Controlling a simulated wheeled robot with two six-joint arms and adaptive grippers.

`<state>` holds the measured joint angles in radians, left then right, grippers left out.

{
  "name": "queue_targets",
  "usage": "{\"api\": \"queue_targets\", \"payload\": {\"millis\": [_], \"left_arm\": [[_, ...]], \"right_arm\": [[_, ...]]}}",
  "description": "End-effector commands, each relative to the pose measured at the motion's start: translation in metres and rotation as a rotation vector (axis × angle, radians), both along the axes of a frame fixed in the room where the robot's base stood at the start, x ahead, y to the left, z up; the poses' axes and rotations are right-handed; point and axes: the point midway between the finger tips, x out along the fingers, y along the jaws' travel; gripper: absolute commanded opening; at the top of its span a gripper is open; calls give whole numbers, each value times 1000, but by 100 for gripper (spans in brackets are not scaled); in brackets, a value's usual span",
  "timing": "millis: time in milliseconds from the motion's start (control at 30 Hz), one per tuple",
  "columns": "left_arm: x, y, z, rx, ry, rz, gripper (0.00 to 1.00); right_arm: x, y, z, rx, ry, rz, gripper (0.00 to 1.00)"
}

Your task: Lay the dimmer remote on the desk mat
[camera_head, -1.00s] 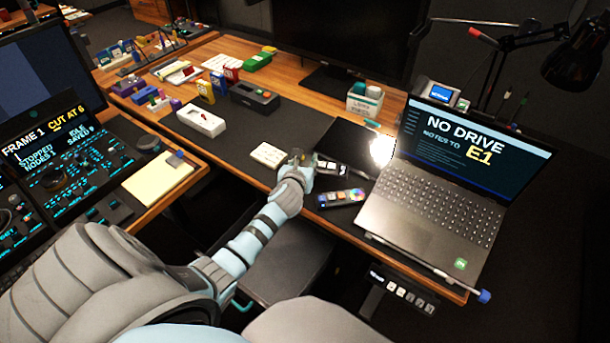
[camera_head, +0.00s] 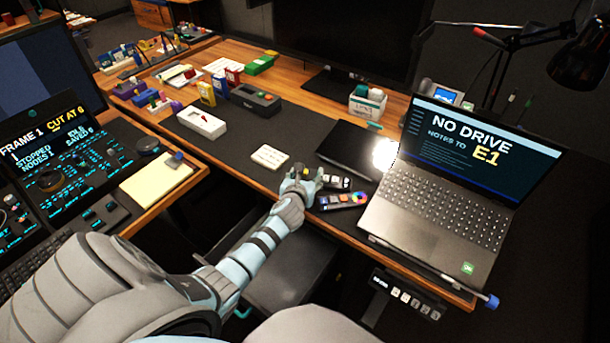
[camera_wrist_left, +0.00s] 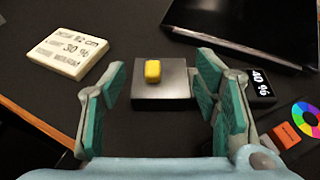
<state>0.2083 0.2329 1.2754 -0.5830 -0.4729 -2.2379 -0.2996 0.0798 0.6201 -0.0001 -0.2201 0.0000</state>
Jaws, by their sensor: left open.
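The dimmer remote (camera_head: 336,183) is a dark, slim device with light buttons, and it appears to lie on the dark desk mat (camera_head: 236,155). In the left wrist view, a grey block with a yellow button (camera_wrist_left: 152,71) sits between my fingers, and a "40 %" display (camera_wrist_left: 261,84) shows beyond the right finger; both seem to belong to the remote. My left gripper (camera_head: 300,177) is open around the grey block, with gaps visible beside it in the wrist view (camera_wrist_left: 163,105). The finger hides the remote's middle. My right gripper is not in view.
A colour-wheel remote (camera_head: 341,200) lies just in front of the dimmer remote. A black tablet (camera_head: 352,150) lies behind, a note card (camera_head: 269,157) to the left, and a laptop (camera_head: 435,210) to the right. Bare mat lies left of the card.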

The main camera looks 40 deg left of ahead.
Motion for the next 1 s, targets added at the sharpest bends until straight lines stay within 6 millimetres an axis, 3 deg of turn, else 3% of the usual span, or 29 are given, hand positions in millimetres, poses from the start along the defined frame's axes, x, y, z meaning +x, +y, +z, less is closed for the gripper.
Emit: {"api": "queue_targets", "payload": {"millis": [167,400,600,1000], "left_arm": [[-11,-5,8,0,0,-1,56],[-61,-28,33,-2,0,-1,56],[-95,-44,47,-1,0,0,56],[-101,-46,47,0,-1,1,56]], "right_arm": [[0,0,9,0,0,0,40],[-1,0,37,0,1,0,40],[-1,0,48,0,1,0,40],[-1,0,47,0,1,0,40]]}}
